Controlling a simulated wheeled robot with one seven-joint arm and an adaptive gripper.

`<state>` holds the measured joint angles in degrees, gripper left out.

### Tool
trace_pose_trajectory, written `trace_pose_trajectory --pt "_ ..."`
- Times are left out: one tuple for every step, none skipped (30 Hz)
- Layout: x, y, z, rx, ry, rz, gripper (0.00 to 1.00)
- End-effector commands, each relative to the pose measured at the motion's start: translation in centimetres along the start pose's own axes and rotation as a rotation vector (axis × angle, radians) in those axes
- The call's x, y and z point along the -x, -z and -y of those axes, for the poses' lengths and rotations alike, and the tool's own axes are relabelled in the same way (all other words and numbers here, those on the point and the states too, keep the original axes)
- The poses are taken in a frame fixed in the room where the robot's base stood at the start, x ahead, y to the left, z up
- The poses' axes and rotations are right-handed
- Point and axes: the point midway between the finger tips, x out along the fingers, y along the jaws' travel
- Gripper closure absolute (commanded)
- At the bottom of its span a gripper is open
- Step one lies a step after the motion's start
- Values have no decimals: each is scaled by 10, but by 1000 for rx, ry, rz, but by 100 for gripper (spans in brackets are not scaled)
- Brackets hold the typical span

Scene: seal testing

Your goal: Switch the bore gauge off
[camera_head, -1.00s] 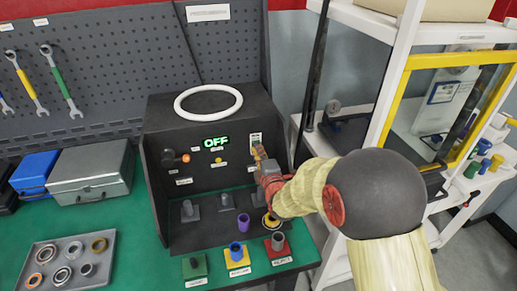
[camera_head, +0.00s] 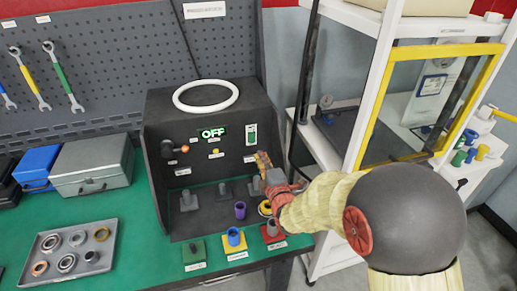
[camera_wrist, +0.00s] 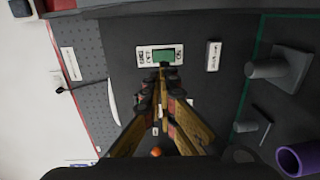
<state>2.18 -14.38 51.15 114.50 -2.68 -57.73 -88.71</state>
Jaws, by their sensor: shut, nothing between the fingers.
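The bore gauge is a dark box-like station (camera_head: 196,104) on the green bench. Its lit display (camera_head: 213,132) reads OFF in green. A rocker switch (camera_head: 251,135) with a green face and white plate is at the right of its back panel, and it also shows in the wrist view as a green switch (camera_wrist: 168,56). My gripper (camera_head: 263,156) is shut and empty, just below the switch in the head view. In the wrist view its fingertips (camera_wrist: 161,78) point at the switch's near edge; I cannot tell whether they touch it.
Posts (camera_head: 188,201) stand inside the station, with a purple ring (camera_head: 240,210). Green, yellow and red holders (camera_head: 233,240) stand in front. A tray of bearings (camera_head: 68,257) and a grey case (camera_head: 92,168) are at left. A white shelf with a yellow frame (camera_head: 376,122) is at right.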

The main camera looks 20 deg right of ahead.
Motion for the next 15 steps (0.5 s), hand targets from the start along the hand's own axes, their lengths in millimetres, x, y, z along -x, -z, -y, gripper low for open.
trace_pose_trajectory --pt "9 0 -2 0 0 0 100" --pt "14 0 -2 0 1 0 100" --pt "19 0 -1 0 2 0 100" --pt "22 0 -1 0 2 0 100" --pt "25 0 -1 0 1 0 100" --pt "28 0 -1 0 1 0 100" --pt "30 0 -1 0 1 0 100" --pt "31 0 -1 0 1 0 100" --pt "32 0 0 0 1 0 100" --pt "33 0 0 0 1 0 100" --pt "34 0 0 0 1 0 100" --pt "34 0 0 0 1 0 100" --pt "34 0 0 0 1 0 100" --pt "34 0 0 0 1 0 100" --pt "34 0 0 0 1 0 100"
